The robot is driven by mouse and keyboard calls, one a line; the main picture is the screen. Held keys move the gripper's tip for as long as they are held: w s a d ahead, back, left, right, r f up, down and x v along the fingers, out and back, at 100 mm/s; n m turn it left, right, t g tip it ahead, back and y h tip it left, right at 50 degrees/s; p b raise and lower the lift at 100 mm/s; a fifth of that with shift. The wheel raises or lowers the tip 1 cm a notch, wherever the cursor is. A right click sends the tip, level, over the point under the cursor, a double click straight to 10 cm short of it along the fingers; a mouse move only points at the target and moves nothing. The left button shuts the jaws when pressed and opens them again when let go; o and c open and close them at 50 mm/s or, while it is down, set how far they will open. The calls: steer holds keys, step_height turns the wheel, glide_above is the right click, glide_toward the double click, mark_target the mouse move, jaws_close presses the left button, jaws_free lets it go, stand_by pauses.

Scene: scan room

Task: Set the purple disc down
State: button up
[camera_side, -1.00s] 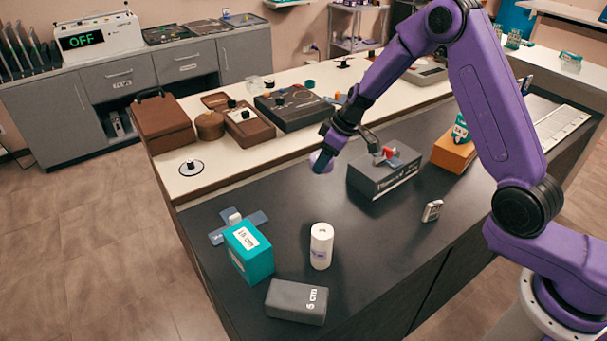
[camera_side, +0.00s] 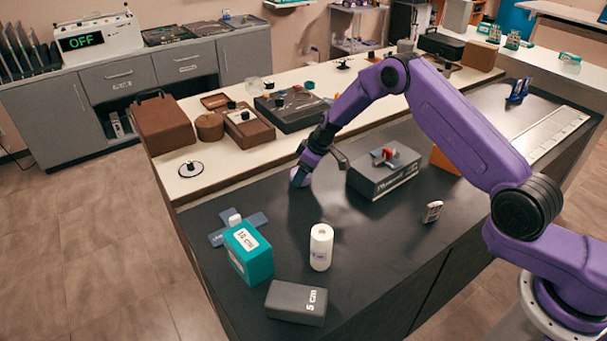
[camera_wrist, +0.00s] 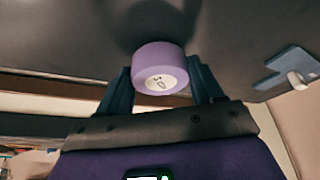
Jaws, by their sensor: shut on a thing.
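The purple disc (camera_wrist: 158,66) is a short cylinder with a white marked label on one face. In the wrist view it sits between the two dark fingers of my gripper (camera_wrist: 160,88), which is shut on it. In the side view my gripper (camera_side: 300,178) is low over the dark tabletop (camera_side: 350,240), left of the grey box. The disc (camera_side: 306,182) shows there only as a small pale purple patch at the fingertips. I cannot tell whether it touches the tabletop.
A grey box (camera_side: 383,182) with small items on top stands just right of my gripper. Nearer the front are a teal box (camera_side: 250,255), a white cylinder (camera_side: 321,247), a grey block (camera_side: 296,302) and a blue cross-shaped piece (camera_side: 258,219). The tabletop between them is clear.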

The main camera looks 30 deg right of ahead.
steer(key=shift+f, duration=0.4)
steer(key=o, duration=1.2)
steer(key=shift+f, duration=0.15)
steer(key=v, duration=1.2)
steer(key=shift+s, duration=0.1)
